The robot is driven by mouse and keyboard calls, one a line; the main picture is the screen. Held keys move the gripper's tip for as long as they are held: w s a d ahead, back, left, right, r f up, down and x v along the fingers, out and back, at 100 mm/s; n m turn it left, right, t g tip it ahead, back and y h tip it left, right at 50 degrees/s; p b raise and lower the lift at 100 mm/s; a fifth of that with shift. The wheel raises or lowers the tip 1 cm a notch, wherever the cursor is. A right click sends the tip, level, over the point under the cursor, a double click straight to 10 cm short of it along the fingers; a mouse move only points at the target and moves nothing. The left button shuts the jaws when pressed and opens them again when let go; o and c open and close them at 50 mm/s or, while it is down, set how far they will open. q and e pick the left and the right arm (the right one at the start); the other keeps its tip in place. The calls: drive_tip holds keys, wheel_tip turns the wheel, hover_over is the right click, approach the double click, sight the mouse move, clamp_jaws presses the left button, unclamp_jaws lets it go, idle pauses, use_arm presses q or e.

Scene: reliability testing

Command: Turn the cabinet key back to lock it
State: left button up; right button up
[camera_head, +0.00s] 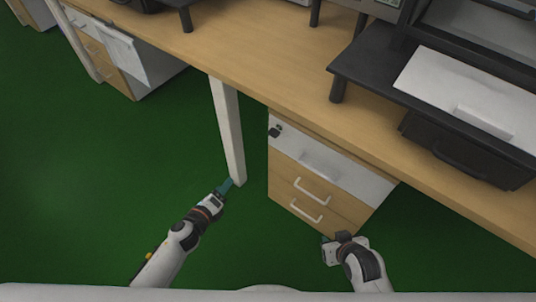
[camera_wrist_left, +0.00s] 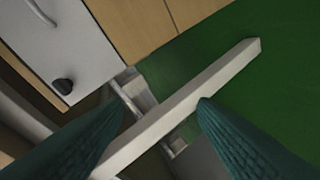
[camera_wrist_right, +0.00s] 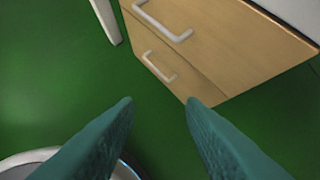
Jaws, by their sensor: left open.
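The cabinet (camera_head: 316,199) stands under the desk, with a white top drawer front and wooden lower drawers with white handles. A dark key (camera_head: 275,131) sticks out at the upper left of the white front. The key also shows in the left wrist view (camera_wrist_left: 62,86), left of the fingers; its exact turn is too small to tell. My left gripper (camera_head: 229,184) is open and empty, low beside the white desk leg, apart from the key. My right gripper (camera_wrist_right: 159,101) is open and empty, below and in front of the cabinet's lower drawers.
The white desk leg (camera_head: 227,130) stands left of the cabinet and crosses between the left fingers in the left wrist view. The wooden desktop (camera_head: 255,62) overhangs the cabinet. Another cabinet (camera_head: 104,62) stands at the far left. The green floor (camera_head: 110,180) in front is clear.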

use_arm(q)
drive_tip(key=w+d+r+m+t+h+b, duration=0.1)
drive_tip(key=w+d+r+m+h+b, duration=0.3)
drive_tip(key=m, duration=0.4)
drive_tip(key=m+h+b, duration=0.2)
drive_tip(key=m, duration=0.4)
approach(271, 136)
drive_tip(key=x, duration=0.7)
drive_tip(key=shift+w+d+r, duration=0.1)
drive_tip(key=shift+w+d, duration=0.5)
drive_tip(key=shift+w, duration=0.1)
use_arm(e)
wheel_tip(271, 136, up, 12)
drive_tip(key=w+t, duration=0.2)
drive_tip(key=t, duration=0.1)
drive_tip(key=shift+a+r+t+y, duration=0.15)
drive_tip(key=shift+a+t+y, duration=0.15)
drive_tip(key=shift+a+t, duration=0.15)
use_arm(q)
drive_tip(key=shift+c, duration=0.5)
drive_tip(key=c, duration=0.9)
